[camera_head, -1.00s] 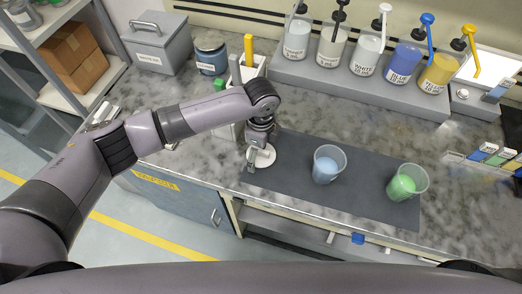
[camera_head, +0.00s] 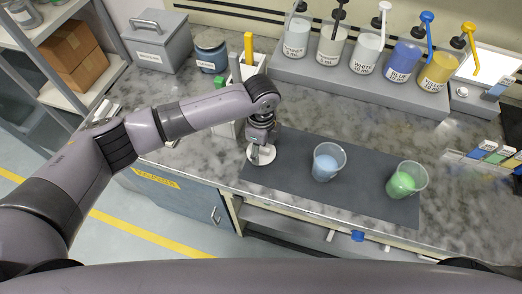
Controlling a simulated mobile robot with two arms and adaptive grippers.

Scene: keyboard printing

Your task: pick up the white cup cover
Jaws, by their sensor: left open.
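The white cup cover (camera_head: 262,159) is a round white disc lying at the left end of the dark grey mat (camera_head: 283,180). My left gripper (camera_head: 255,155) points down right over the cover and hides part of it. It is open, with its fingertips close to the cover; whether they touch it I cannot tell. A clear cup with light blue liquid (camera_head: 327,163) stands on the mat to the right of the cover. A clear cup with green liquid (camera_head: 405,181) stands at the mat's right end. My right gripper is not in view.
A grey rack of pump bottles (camera_head: 365,84) runs along the back of the counter. A holder with a yellow-handled tool (camera_head: 248,48) stands behind my left wrist. Colour cards (camera_head: 488,155) lie at the right. The mat between cover and blue cup is clear.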

